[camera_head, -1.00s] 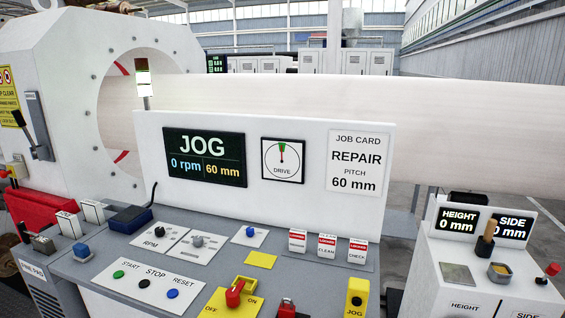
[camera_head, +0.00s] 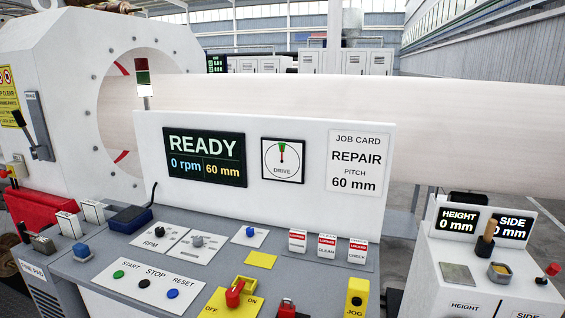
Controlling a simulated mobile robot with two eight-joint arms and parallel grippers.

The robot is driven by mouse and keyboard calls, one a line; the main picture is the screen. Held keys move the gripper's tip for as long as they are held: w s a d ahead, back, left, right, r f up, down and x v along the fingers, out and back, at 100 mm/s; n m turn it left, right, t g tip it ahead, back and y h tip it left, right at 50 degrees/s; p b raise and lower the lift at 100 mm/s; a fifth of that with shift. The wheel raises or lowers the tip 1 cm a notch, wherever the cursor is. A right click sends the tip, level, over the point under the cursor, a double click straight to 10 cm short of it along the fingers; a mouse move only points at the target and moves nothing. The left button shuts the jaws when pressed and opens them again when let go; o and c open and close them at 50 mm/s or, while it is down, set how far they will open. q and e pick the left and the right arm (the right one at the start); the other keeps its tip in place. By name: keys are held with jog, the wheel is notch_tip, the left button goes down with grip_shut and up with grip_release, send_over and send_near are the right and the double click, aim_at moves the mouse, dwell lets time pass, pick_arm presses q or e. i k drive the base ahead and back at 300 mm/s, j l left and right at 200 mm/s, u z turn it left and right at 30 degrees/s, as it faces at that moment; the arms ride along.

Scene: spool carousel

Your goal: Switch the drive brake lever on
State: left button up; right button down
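A lever with a black handle (camera_head: 20,118) sits on a grey mount on the white machine housing at the far left, under a small grey label plate (camera_head: 34,104). The plate's text is too small to read clearly, so I cannot confirm it is the drive brake lever. Its handle tilts up and to the left. The drive dial (camera_head: 283,160) on the white panel has a needle pointing straight up to a green mark. The screen (camera_head: 205,157) reads READY, 0 rpm, 60 mm. Neither of my grippers is in view.
The console carries START, STOP and RESET buttons (camera_head: 146,283), a red switch (camera_head: 235,294) on a yellow OFF/ON plate, several red-and-white covers (camera_head: 327,246) and a yellow JOG box (camera_head: 356,296). A red block (camera_head: 40,208) lies below the lever. A long white roll spans behind the panel.

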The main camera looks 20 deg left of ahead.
aim_at(16, 114)
jog(key=u, duration=2.05)
jog(key=i, duration=0.1)
jog(key=i+j+z, duration=0.15)
jog(key=i+j, duration=0.9)
jog(key=i+j+z, duration=0.15)
jog(key=i+j, duration=1)
